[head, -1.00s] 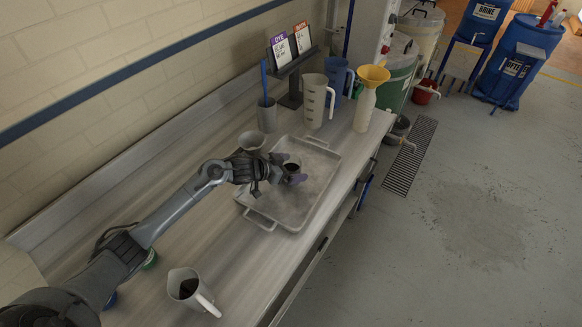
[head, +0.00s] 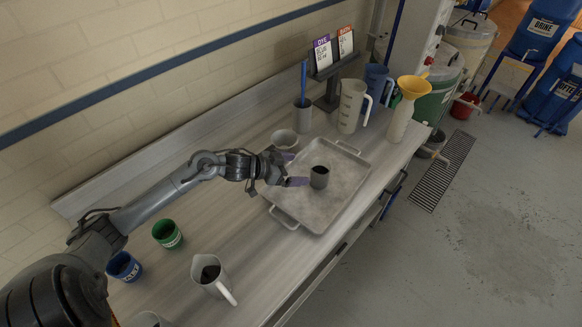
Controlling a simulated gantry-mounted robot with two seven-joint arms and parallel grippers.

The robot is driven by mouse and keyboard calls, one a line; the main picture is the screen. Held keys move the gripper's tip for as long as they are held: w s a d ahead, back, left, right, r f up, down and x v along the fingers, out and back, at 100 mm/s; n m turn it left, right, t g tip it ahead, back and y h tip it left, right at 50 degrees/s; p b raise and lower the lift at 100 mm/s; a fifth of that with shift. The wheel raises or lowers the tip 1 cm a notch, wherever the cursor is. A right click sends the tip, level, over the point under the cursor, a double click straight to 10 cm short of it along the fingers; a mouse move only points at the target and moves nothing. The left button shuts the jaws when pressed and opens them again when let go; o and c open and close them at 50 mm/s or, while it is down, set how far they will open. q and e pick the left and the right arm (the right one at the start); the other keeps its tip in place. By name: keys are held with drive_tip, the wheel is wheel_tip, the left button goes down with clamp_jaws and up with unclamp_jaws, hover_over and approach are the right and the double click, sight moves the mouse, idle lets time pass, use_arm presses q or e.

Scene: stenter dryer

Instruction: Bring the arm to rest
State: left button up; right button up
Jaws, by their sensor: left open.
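My left arm comes in from the left, and its gripper (head: 296,170) is open over the left edge of a metal tray (head: 338,205). Its purple-tipped fingers are apart with nothing between them. My right gripper does not show.
A pitcher (head: 211,274) with dark liquid, a green cup (head: 167,233) and a blue cup (head: 124,266) stand on the bench near my arm. A pale bowl (head: 284,140), a measuring jug (head: 352,105) and a bottle with a yellow funnel (head: 405,108) stand behind the tray.

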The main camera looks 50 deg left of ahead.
use_arm(q)
drive_tip(key=shift+s+a+r, duration=0.15)
drive_tip(key=shift+s+r, duration=0.05)
drive_tip(key=shift+s, duration=0.2)
